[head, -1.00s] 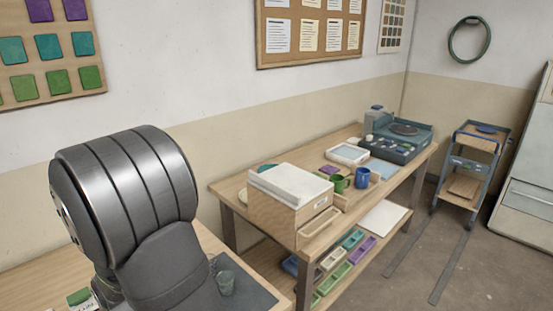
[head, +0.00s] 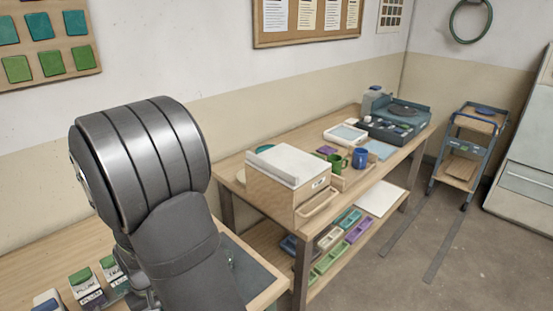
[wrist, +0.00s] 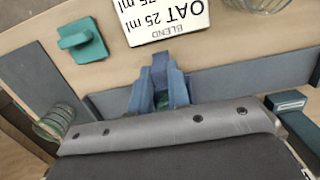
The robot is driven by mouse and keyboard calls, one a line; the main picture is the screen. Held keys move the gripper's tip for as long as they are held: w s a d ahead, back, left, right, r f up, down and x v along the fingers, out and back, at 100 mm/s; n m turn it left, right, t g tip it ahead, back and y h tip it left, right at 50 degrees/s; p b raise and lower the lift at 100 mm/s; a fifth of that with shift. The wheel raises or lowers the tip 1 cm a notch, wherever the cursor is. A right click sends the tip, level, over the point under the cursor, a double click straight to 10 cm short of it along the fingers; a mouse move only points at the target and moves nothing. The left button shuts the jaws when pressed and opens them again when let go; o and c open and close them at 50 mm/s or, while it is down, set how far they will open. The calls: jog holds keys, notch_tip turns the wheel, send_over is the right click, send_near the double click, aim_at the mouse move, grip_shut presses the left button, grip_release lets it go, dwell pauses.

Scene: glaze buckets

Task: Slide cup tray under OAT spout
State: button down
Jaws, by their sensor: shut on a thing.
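In the wrist view, my gripper (wrist: 160,84) is shut, its blue-grey fingers close together over a long blue-grey bar (wrist: 250,75), which looks like the cup tray's edge. What lies between the fingers is mostly hidden; a bit of dark teal shows there. A white label (wrist: 165,18) reading "BLEND OAT 25 ml" upside down is just beyond the fingertips. A teal piece with a knob (wrist: 82,38) sits left of the label. No spout shows clearly. In the head view, my arm hides the gripper and most of the dark mat (head: 262,281).
A green ribbed cup-like thing (wrist: 54,122) is at lower left in the wrist view, and a clear ribbed vessel (wrist: 256,4) is cut off at the top. In the head view, small labelled blocks (head: 85,287) stand left of my arm. A wooden bench (head: 390,160) stands to the right.

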jog(key=shift+w+d, duration=1.15)
jog(key=shift+w, duration=0.05)
jog(key=c, duration=1.5)
grip_release()
jog(key=shift+o, duration=0.2)
jog(key=shift+r, duration=0.1)
notch_tip(320, 180, up, 7)
